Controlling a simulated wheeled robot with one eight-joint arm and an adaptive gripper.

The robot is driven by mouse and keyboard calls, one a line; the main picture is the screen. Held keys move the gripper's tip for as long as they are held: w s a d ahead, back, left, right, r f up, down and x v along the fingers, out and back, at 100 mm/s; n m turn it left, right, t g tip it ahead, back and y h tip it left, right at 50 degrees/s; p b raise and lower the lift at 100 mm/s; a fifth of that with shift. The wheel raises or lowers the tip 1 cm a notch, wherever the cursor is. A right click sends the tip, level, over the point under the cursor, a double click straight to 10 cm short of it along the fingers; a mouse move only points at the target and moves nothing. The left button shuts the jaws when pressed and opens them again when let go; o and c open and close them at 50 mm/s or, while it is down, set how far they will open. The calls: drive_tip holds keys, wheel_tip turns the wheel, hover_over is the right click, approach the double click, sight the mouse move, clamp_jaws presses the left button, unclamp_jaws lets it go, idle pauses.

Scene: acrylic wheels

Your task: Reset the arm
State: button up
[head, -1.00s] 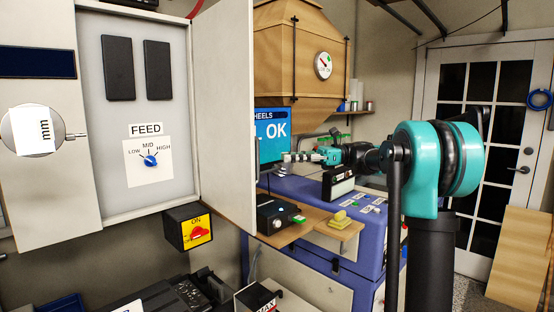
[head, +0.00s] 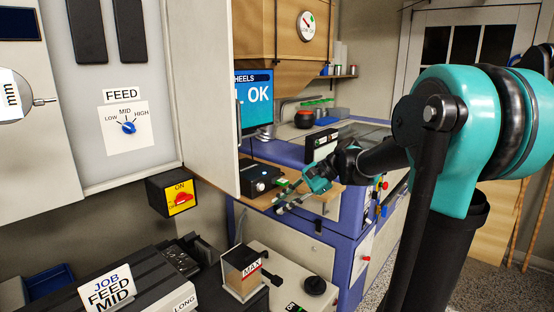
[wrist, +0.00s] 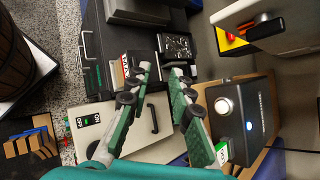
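My teal and black arm reaches across the right half of the head view. My gripper (head: 279,197) is by the small wooden shelf, in front of the black box with a knob (head: 260,178). In the wrist view my gripper (wrist: 161,70) shows two fingers with green pads, apart with a clear gap and nothing between them. The black box with its silver knob and blue light (wrist: 245,118) lies just right of the fingers in that view.
An open cabinet door (head: 209,80) stands left of the arm. A red switch on a yellow plate (head: 180,198), a MAX-marked box (head: 243,272) and a job card reading FEED MID (head: 109,288) are lower left. A screen reads OK (head: 255,98).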

drive_tip(key=s+d+f+n+t+h, duration=0.2)
drive_tip(key=s+d+f+n+h, duration=0.3)
drive_tip(key=s+d+f, duration=0.3)
drive_tip(key=s+d+f+n+t+h, duration=0.2)
drive_tip(key=s+d+f+n+h, duration=0.3)
drive_tip(key=f, duration=0.8)
drive_tip(key=s+d, duration=0.3)
drive_tip(key=d, duration=0.1)
drive_tip(key=shift+f, duration=0.25)
drive_tip(key=shift+s, duration=0.1)
